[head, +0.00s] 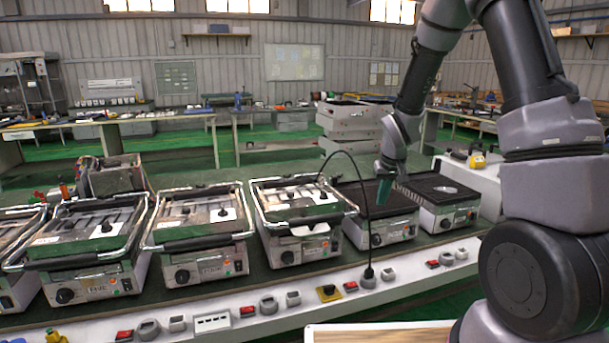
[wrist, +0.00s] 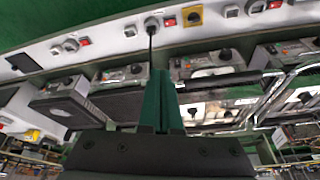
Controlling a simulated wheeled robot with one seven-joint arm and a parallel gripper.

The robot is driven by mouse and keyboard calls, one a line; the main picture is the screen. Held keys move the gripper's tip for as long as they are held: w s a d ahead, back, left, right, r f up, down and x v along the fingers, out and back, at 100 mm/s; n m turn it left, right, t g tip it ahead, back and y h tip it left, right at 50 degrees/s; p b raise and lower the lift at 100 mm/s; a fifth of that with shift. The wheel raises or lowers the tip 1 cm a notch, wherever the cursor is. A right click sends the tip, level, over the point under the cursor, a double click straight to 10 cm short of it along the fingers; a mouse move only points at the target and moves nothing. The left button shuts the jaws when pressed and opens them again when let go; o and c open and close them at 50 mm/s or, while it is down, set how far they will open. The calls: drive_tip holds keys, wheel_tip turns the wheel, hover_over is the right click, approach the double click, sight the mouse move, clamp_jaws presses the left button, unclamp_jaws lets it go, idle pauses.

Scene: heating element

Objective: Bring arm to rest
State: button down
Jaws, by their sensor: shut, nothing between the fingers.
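My gripper (head: 384,186) hangs fingers-down at the end of my arm, in front of the two grill units at the right of the bench. Its green fingers also show in the wrist view (wrist: 161,100), pressed together with nothing between them. The gripper is apart from any handle or knob as far as I can see. A black cable (head: 366,215) arches from a grill with a raised lid frame (head: 300,214) down to a socket on the white front rail, passing just left of my gripper in the head view.
Several grill units, such as one at the left (head: 90,250), line the green bench. The white rail (head: 230,325) carries sockets and red switches. A wooden-topped surface (head: 380,334) lies at the bottom. Work tables (head: 285,111) stand behind.

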drive_tip(key=s+d+r+m+t, duration=0.1)
drive_tip(key=s+r, duration=0.4)
drive_tip(key=r, duration=0.4)
drive_tip(key=s+d+r+m+t, duration=0.1)
drive_tip(key=s+r, duration=0.4)
drive_tip(key=r, duration=0.5)
drive_tip(key=s+r+m+y, duration=0.1)
drive_tip(key=s+r, duration=0.3)
drive_tip(key=s, duration=0.4)
drive_tip(key=s+r+m+t, duration=0.1)
drive_tip(key=s+r, duration=0.4)
drive_tip(key=s, duration=0.3)
drive_tip(key=shift+y, duration=0.4)
drive_tip(key=shift+r, duration=0.1)
